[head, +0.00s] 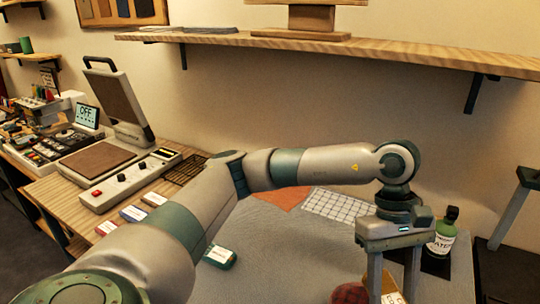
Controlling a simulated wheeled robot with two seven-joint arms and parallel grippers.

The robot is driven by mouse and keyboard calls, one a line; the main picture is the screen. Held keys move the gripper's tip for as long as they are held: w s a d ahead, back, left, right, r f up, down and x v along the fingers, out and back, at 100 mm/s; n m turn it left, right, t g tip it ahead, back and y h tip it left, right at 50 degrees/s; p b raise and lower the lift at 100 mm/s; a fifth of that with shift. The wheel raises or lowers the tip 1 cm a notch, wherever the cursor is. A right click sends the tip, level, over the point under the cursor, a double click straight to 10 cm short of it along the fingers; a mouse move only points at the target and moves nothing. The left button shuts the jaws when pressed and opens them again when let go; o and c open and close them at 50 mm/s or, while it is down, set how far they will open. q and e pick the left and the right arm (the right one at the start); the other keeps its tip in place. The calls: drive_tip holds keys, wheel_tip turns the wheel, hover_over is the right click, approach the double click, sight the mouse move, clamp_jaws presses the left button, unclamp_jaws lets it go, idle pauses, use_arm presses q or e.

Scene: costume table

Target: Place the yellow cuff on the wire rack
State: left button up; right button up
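No yellow cuff shows clearly. A tan-yellow piece with a white label (394,284) shows between the fingers of my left gripper (394,280) at the bottom edge. I cannot tell whether it is the cuff, or whether it lies between the fingers or behind them. My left gripper points down over the grey table top, its fingers spread apart and their tips near the picture's edge. A dark wire rack (186,168) lies on the wooden table, right of the press, partly hidden behind my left arm. My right gripper cannot be made out.
A green bottle (443,232) stands close right of my gripper. A dark red round thing (350,293) is at its left. A heat press (130,170), small labelled boxes (133,213), a green block (219,256) and a white grid sheet (338,205) lie around. A shelf (380,50) overhangs behind.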

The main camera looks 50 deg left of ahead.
use_arm(q)
drive_tip(key=a+m+y, duration=0.1)
drive_tip(key=a+m, duration=0.1)
drive_tip(key=m, duration=0.1)
drive_tip(key=a+f+m+g+y, duration=0.1)
drive_tip(key=a+m, duration=0.2)
drive_tip(key=a+m+y, duration=0.1)
drive_tip(key=a+m, duration=0.1)
drive_tip(key=m, duration=0.1)
drive_tip(key=shift+a+f+g, duration=0.15)
drive_tip(key=shift+f+g, duration=0.15)
drive_tip(key=shift+s+a+m+y, duration=0.15)
drive_tip(key=shift+a+m+y, duration=0.25)
drive_tip(key=shift+a+m, duration=0.4)
drive_tip(key=shift+d, duration=0.1)
